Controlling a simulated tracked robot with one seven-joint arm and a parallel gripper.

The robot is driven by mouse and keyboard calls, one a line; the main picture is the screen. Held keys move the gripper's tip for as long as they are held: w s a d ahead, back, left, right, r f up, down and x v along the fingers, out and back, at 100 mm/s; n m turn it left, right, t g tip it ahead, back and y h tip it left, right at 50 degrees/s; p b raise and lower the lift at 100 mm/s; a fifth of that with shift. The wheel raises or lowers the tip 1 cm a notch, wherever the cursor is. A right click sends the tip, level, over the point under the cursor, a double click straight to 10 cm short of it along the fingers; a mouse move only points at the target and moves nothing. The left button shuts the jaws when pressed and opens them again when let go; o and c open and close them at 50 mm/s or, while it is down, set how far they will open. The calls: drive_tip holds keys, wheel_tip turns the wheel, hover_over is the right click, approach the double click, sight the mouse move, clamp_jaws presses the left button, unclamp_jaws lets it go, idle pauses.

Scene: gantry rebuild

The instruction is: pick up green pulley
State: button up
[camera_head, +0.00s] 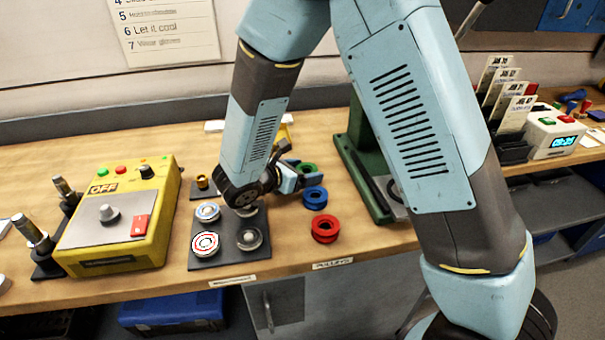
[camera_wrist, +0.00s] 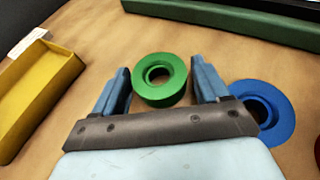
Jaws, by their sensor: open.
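The green pulley (camera_wrist: 160,80) lies flat on the wooden bench in the wrist view. It sits between the two blue fingers of my gripper (camera_wrist: 160,92), near their tips, with a small gap on each side. My gripper is open and holds nothing. In the head view the green pulley (camera_head: 307,169) shows only in part beside my gripper (camera_head: 297,175). A blue pulley (camera_head: 314,198) lies in front of it, and also shows in the wrist view (camera_wrist: 277,108), close to the right finger. A red pulley (camera_head: 325,229) lies nearer the bench edge.
A dark mat (camera_head: 226,257) with several round parts lies left of the pulleys. A green metal stand (camera_head: 352,178) rises to the right. A yellow tray (camera_wrist: 30,95) is left of my gripper in the wrist view. A yellow control box (camera_head: 115,225) stands further left.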

drive_tip(key=c, duration=0.9)
drive_tip(key=shift+r, duration=0.1)
